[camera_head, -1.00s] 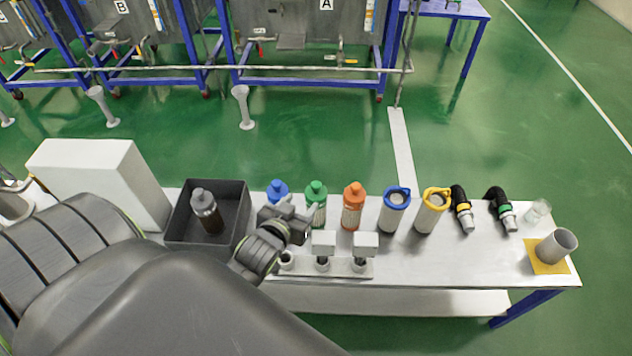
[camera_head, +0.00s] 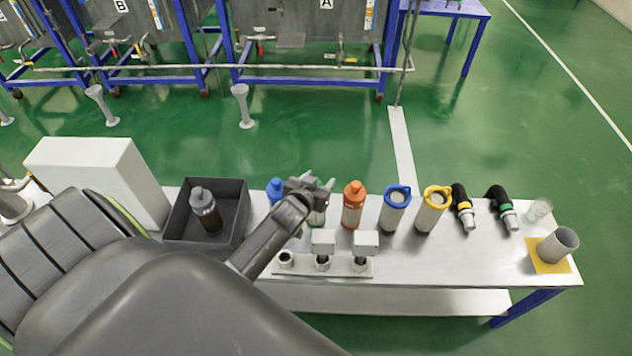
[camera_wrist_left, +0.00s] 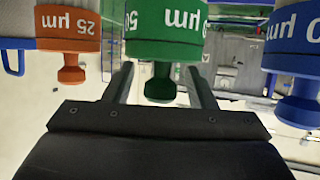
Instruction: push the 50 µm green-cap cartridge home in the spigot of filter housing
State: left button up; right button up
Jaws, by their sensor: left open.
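The green-cap cartridge (camera_head: 317,218) stands on the white table between the blue-cap and orange-cap ones, mostly hidden by my left gripper (camera_head: 322,184). In the left wrist view its green cap (camera_wrist_left: 165,35), with part of a "50 µm" mark, sits between my spread fingers. The gripper is open; I cannot tell if a finger touches the cap. A pale base (camera_head: 318,271) in front has an open spigot (camera_head: 286,259) at its left and two fittings with white blocks. I cannot tell which part is the filter housing. My right gripper is out of view.
The blue-cap cartridge (camera_head: 275,190) and orange-cap cartridge (camera_head: 353,205) stand close on either side. A dark bin (camera_head: 240,220) holds a grey-cap cartridge. Blue-ringed (camera_head: 395,208) and yellow-ringed (camera_head: 433,210) cylinders stand to the right.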

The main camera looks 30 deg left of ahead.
pick_arm(q)
jog(key=shift+w, duration=0.1)
grip_shut()
dwell(0.3)
